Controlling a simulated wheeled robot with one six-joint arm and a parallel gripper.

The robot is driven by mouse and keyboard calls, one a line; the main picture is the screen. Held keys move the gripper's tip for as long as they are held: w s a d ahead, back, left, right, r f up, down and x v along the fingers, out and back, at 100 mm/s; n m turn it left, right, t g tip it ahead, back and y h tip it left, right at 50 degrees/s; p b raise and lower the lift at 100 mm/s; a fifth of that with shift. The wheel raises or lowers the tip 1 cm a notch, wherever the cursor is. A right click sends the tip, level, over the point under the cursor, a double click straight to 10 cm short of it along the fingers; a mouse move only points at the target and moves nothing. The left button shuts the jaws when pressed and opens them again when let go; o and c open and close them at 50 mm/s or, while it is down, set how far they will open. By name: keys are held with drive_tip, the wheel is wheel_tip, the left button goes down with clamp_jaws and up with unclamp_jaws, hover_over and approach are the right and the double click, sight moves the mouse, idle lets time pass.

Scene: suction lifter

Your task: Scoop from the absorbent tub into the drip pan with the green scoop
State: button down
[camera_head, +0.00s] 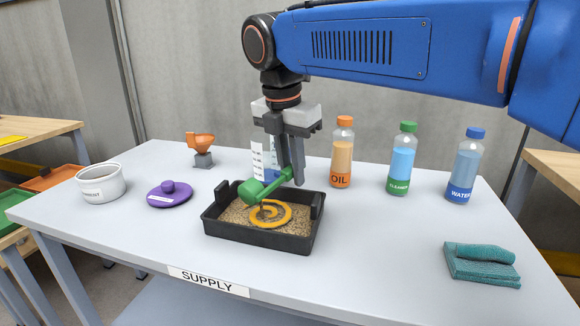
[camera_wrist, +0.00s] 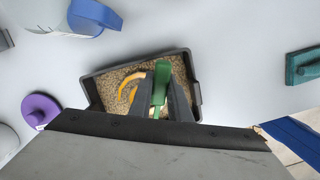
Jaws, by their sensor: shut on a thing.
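My gripper (camera_head: 288,173) is shut on the green scoop (camera_head: 263,189) and holds it over the drip pan (camera_head: 262,243). The scoop's head points to the left and looks tilted; I cannot see what is in it. The black drip pan holds tan granules and a yellow-orange spiral. The wrist view also shows the green scoop (camera_wrist: 160,86) between the fingers (camera_wrist: 162,95), above the drip pan (camera_wrist: 96,92).
A purple lid (camera_head: 169,195) lies between tub and pan. A blue-handled jug or measuring cup is partly hidden behind my gripper. Oil (camera_head: 342,152), cleaner (camera_head: 402,159) and water (camera_head: 465,166) bottles stand at the back right.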

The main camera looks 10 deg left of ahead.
drive_tip(key=shift+w+d+f+g+y, duration=0.25)
drive_tip(key=shift+f+g+y, duration=0.25)
drive_tip(key=shift+g, duration=0.3)
drive_tip(key=shift+w+f+g+y, duration=0.1)
drive_tip(key=shift+f+g+y, duration=0.55)
drive_tip(key=shift+g, duration=0.45)
drive_tip(key=shift+f+g+y, duration=0.45)
drive_tip(key=shift+f+g, duration=0.25)
drive_tip(key=shift+g, duration=0.4)
drive_tip(key=shift+w, duration=0.1)
